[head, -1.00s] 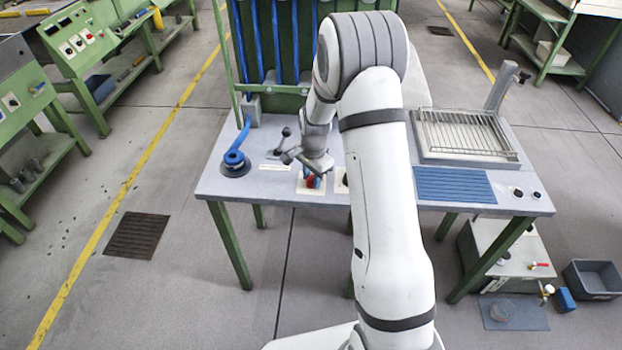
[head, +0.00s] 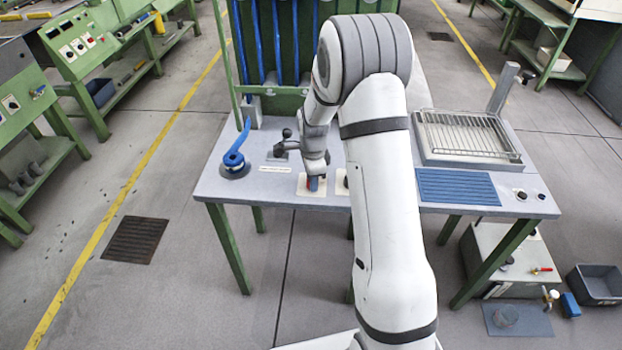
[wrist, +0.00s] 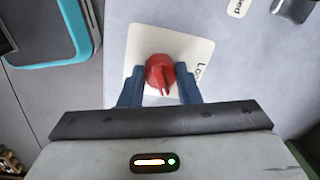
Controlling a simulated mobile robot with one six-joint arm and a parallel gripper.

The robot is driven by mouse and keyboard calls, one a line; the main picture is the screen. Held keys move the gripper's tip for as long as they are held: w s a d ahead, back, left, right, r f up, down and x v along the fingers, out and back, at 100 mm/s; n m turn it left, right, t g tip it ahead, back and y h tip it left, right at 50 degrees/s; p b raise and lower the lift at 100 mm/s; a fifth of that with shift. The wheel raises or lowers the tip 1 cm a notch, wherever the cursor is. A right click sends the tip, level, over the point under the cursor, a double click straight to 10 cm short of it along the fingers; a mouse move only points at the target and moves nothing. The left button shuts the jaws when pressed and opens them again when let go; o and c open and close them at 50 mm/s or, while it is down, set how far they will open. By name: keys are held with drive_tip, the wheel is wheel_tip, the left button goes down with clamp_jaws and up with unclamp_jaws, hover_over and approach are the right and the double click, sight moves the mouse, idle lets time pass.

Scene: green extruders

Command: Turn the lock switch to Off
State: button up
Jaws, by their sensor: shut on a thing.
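The lock switch is a red knob (wrist: 160,72) on a square white plate (wrist: 195,52) with partly hidden lettering that starts "Lo". In the head view its plate (head: 303,189) lies at the front of the table, and the knob is mostly hidden by my gripper. My gripper (wrist: 160,92) has blue fingers and is shut on the red knob, one finger on each side. In the head view my gripper (head: 313,185) points down at the plate. I cannot read an Off mark.
A blue lever (head: 234,158) stands left of the switch, and a dark lever (head: 284,146) stands behind it. Another plate with a dark knob (head: 345,180) sits close on the right, partly behind my arm. A wire rack (head: 462,133) and blue slatted panel (head: 457,187) lie farther right.

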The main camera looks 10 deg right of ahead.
drive_tip(key=shift+w+a+r, duration=0.1)
drive_tip(key=shift+w+r, duration=0.1)
drive_tip(key=shift+w, duration=0.05)
drive_tip(key=o, duration=0.7)
drive_tip(key=shift+c, duration=0.2)
drive_tip(key=o, duration=0.3)
drive_tip(key=shift+s+f, duration=0.1)
drive_tip(key=shift+f, duration=0.05)
drive_tip(key=r, duration=0.7)
drive_tip(key=shift+s+r, duration=0.2)
drive_tip(key=shift+r, duration=0.2)
